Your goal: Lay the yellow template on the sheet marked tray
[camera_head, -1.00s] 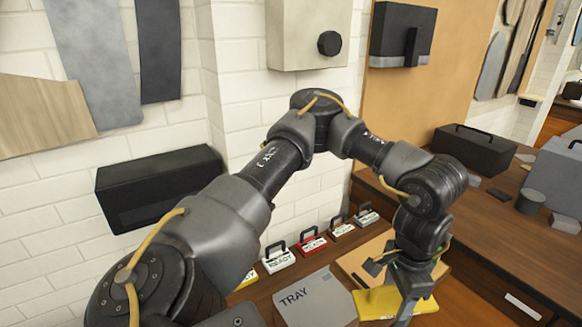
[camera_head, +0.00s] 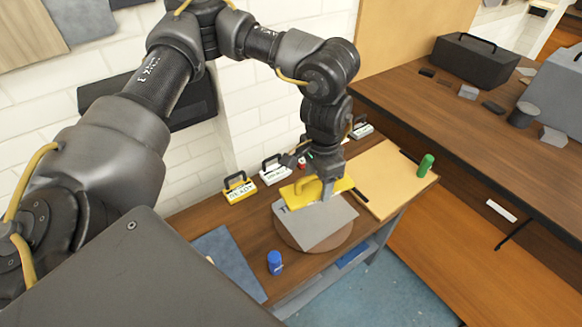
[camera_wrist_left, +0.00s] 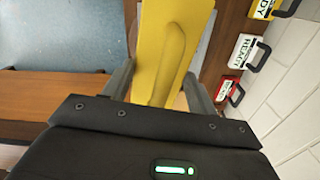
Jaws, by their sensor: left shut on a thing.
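The yellow template (camera_head: 318,191) is a flat yellow piece with a raised grip. My left gripper (camera_head: 327,190) is shut on it and holds it over the back part of the grey sheet (camera_head: 322,226). In the left wrist view the template (camera_wrist_left: 170,50) lies between the fingers of the left gripper (camera_wrist_left: 158,88). The sheet lies on a round brown board; the template and arm cover most of its lettering. I cannot tell whether the template touches the sheet. My right gripper is not in view.
Yellow and white READY boxes (camera_head: 240,190) with handles line the wall behind. A blue cylinder (camera_head: 275,262) stands at the front and a green one (camera_head: 426,165) on the right. A light wooden board (camera_head: 385,180) lies right of the sheet, a blue-grey panel (camera_head: 230,258) left.

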